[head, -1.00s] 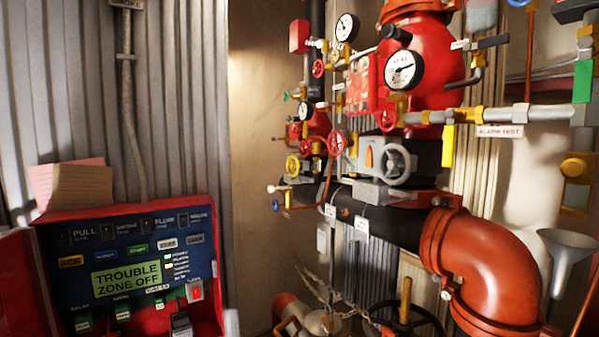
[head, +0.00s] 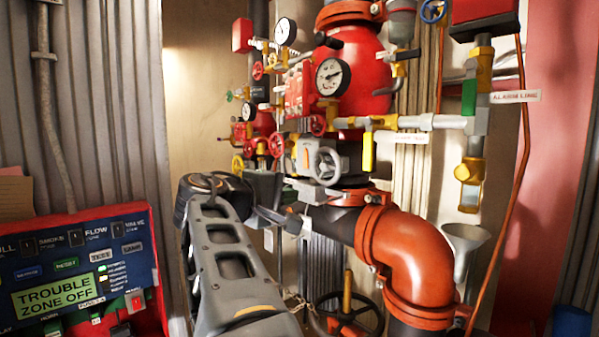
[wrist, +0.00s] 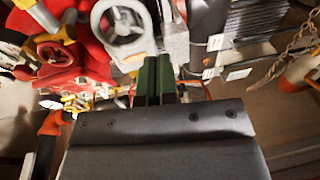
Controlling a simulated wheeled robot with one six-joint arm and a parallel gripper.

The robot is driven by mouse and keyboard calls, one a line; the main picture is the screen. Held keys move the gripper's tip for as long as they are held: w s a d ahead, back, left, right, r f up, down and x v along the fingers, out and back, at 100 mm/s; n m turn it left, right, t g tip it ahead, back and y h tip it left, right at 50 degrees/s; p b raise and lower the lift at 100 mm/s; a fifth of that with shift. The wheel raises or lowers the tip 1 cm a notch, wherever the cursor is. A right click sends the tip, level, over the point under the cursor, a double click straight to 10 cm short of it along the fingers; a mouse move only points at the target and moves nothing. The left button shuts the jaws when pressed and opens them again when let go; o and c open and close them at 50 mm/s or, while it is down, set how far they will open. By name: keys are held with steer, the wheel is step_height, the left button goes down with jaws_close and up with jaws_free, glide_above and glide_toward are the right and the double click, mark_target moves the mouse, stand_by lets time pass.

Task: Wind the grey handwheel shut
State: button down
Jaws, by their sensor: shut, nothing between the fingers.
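The grey handwheel (head: 327,166) is a small spoked wheel on a grey gear housing, on the pipe below the big red valve body. It also shows in the wrist view (wrist: 119,22) at the top, left of the fingers. My gripper (wrist: 155,62) is shut, its dark green fingers together with nothing between them. In the head view my gripper (head: 292,222) is in front of and below the handwheel, to its left. The fingers look apart from the rim, though the exact gap is hard to judge.
A thick orange pipe elbow (head: 405,255) stands right of the handwheel. Red handwheels (head: 276,144), gauges (head: 333,76) and thin pipes crowd above and left. A dark handwheel (head: 347,318) is below. A red alarm panel (head: 75,270) stands at the left.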

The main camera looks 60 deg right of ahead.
steer(key=m+g+h+p, duration=0.1)
steer(key=g, duration=0.1)
glide_toward(335, 168)
steer(key=d+r+p, duration=0.1)
steer(key=w+d+r+p, duration=0.1)
steer(key=d+p, duration=0.1)
steer(key=d+r+p, duration=0.2)
steer(key=shift+w, duration=0.35)
steer(key=w+f, duration=0.1)
steer(key=w+d+f, duration=0.1)
steer(key=f, duration=0.1)
steer(key=w+f, duration=0.1)
steer(key=shift+w+d+f+b, duration=0.25)
steer(key=shift+w+d+b, duration=0.15)
steer(key=s+b, duration=0.2)
steer(key=s, duration=0.1)
steer(key=s+a+b, duration=0.1)
steer(key=s+b, duration=0.1)
steer(key=s, duration=0.1)
steer(key=shift+s+a+f, duration=0.2)
steer(key=shift+s, duration=0.05)
steer(key=shift+s+r, duration=0.35)
steer(key=shift+s, duration=0.05)
steer(key=shift+x, duration=1.05)
